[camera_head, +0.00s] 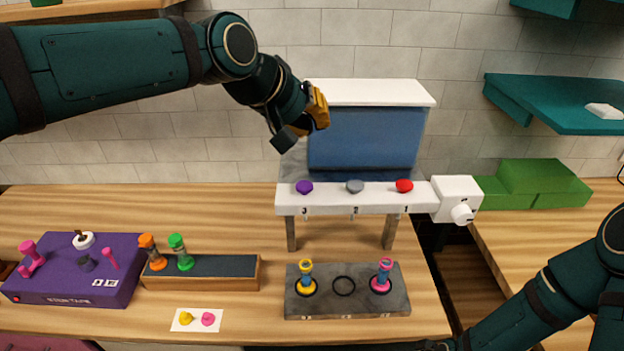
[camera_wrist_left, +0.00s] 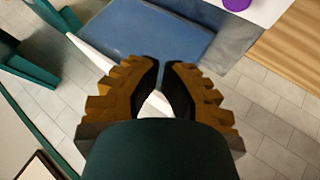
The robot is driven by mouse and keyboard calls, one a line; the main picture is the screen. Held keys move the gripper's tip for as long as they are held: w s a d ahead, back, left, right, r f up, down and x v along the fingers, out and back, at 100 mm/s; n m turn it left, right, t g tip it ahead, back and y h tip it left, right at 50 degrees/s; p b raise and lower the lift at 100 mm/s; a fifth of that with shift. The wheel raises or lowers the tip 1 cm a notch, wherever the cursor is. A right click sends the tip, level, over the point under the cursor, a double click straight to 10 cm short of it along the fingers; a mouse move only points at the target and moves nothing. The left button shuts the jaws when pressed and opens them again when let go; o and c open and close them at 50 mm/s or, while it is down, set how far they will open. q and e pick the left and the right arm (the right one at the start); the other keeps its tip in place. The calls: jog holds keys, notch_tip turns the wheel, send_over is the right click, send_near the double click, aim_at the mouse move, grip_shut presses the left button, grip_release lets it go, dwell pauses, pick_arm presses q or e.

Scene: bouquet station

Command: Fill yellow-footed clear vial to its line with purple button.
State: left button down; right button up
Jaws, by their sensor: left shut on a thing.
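The yellow-footed vial (camera_head: 307,281) stands upright in the left ring of a grey slab (camera_head: 344,306). Its body looks bluish; its line and level are too small to read. The purple button (camera_head: 304,187) is on the left of the white dispenser shelf (camera_head: 330,199), above the number 3, and shows at the top of the left wrist view (camera_wrist_left: 236,4). My left gripper (camera_head: 318,116) is above the shelf, by the front left of the dispenser's white top. Its fingers (camera_wrist_left: 162,72) are closed together; what they hold cannot be made out. My right gripper is out of view.
A grey button (camera_head: 355,187) and a red button (camera_head: 404,186) share the shelf. A pink-footed vial (camera_head: 381,279) stands in the slab's right ring; the middle ring is empty. A white knob box (camera_head: 457,200), a wooden rack (camera_head: 208,272) and a purple box (camera_head: 75,270) are nearby.

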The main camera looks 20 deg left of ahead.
pick_arm(q)
jog(key=shift+s+a, duration=0.1)
jog(key=shift+f, duration=0.1)
jog(key=b, duration=0.7)
send_over(311, 185)
notch_tip(311, 185, down, 8)
jog(key=shift+a+r, duration=0.1)
jog(key=shift+f, duration=0.45)
jog(key=shift+f, duration=0.15)
dwell(0.7)
jog(key=shift+f+b, duration=0.3)
jog(key=shift+b, duration=0.15)
